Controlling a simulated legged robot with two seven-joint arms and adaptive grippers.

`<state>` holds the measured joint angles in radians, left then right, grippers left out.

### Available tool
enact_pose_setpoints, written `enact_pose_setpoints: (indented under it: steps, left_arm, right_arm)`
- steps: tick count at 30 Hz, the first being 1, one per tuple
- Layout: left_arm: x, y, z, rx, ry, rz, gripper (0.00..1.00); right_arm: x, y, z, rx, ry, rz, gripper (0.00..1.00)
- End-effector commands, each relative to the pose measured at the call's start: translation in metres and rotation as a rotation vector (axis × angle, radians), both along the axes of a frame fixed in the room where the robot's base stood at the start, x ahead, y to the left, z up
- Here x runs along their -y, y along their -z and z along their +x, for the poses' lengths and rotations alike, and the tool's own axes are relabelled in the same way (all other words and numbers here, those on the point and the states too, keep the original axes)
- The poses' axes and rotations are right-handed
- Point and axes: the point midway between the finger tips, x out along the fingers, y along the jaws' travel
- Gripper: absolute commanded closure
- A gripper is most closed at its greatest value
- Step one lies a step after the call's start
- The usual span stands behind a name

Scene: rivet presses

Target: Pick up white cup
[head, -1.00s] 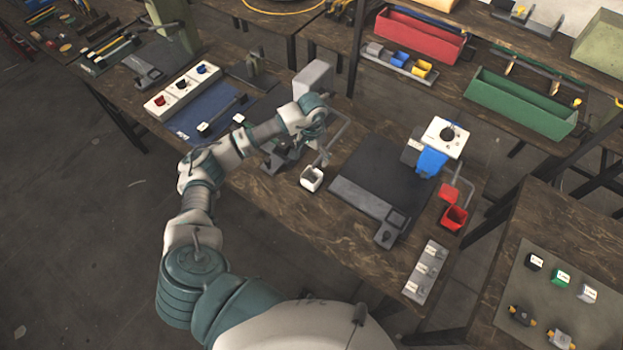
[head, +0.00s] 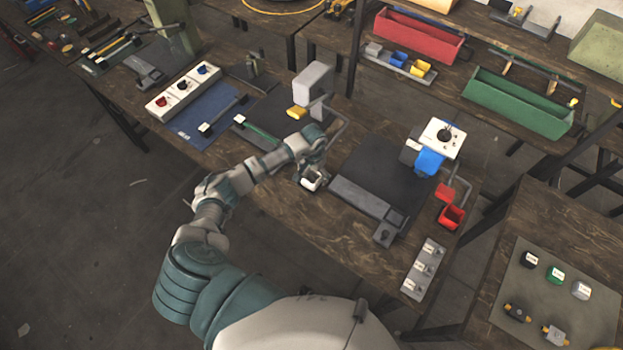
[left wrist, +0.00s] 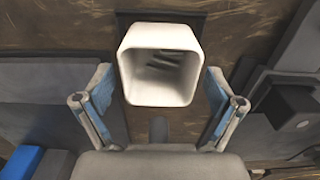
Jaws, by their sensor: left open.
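The white cup (head: 312,180) stands on the brown wooden bench near its front edge, left of a dark grey mat. In the left wrist view the white cup (left wrist: 160,64) shows its square, open mouth and looks empty. My left gripper (head: 311,172) is at the cup in the head view, partly hiding it. In the left wrist view its two blue-padded fingers (left wrist: 160,100) are open, one on each side of the cup's lower part in the picture, with gaps to both walls. My right gripper is not in view.
A grey press (head: 314,82) stands behind my left forearm. The dark mat (head: 385,172) and a long grey bar (head: 366,200) lie right of the cup. Bare bench lies in front of the bar.

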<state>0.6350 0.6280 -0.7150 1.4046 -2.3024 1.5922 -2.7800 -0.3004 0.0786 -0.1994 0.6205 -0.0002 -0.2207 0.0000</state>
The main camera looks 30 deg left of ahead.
Motion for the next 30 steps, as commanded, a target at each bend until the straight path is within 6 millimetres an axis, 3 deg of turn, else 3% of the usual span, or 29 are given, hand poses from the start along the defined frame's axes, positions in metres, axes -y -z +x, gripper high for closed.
enact_pose_setpoints:
  steps: [1, 8, 20, 30]
  left_arm:
    - [0.0, 0.0, 0.0, 0.0, 0.0, 0.0, 0.06]
    - [0.0, 0.0, 0.0, 0.0, 0.0, 0.0, 0.64]
    - [0.0, -0.001, 0.0, 0.0, -0.001, 0.0, 0.66]
    - [0.003, -0.014, -0.002, 0.0, -0.008, 0.0, 0.66]
  right_arm:
    - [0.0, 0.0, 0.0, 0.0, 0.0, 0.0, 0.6]
    - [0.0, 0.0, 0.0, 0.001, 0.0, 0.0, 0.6]
    - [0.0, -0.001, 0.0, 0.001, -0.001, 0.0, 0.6]
    - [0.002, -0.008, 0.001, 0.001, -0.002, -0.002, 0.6]
